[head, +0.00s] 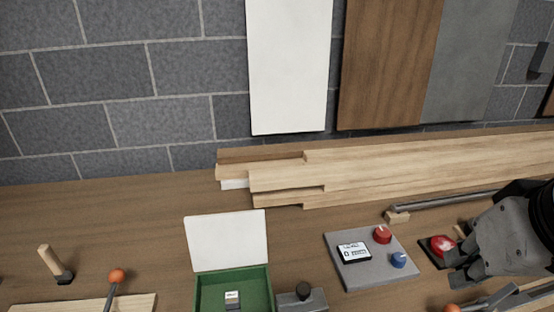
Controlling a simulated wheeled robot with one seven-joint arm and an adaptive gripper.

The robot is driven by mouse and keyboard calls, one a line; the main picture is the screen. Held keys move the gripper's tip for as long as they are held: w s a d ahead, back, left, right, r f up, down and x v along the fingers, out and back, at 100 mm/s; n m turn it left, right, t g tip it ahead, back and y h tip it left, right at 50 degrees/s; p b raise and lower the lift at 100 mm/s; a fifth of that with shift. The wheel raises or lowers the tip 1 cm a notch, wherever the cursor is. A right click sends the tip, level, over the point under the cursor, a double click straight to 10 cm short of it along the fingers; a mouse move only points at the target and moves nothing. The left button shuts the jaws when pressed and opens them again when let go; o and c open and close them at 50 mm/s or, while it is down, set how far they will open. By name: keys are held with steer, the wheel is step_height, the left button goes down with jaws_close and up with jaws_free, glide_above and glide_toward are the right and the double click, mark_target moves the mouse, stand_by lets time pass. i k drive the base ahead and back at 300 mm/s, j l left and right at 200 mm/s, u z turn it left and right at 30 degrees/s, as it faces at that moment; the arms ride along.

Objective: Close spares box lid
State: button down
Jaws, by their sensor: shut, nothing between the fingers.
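The spares box is a green open-topped box (262,290) at the bottom middle of the head view, cut off by the lower picture edge. Its white lid (227,240) stands up at the back of the box, open. A small item with a white label (232,296) lies inside the box. My gripper (457,267) is at the right edge, well to the right of the box and lid, over the bench. Its fingers are shut and empty, beside a red button.
A grey panel with red and blue knobs (370,277) lies between the box and my gripper. A small block with a black knob (303,292) stands just right of the box. Stacked planks (330,180) lie behind. An orange-tipped lever (116,277) stands left.

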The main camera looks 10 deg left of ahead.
mark_target(216, 241)
steer(key=k+u, duration=0.15)
steer(key=u, duration=0.2)
steer(key=k+u, duration=0.1)
steer(key=u, duration=0.25)
steer(key=k+j+u, duration=0.1)
steer(key=u, duration=0.25)
steer(key=l+u, duration=0.3)
steer(key=l, duration=0.35)
steer(key=k+l+u, duration=0.15)
steer(key=l+u, duration=0.15)
steer(key=l, duration=0.3)
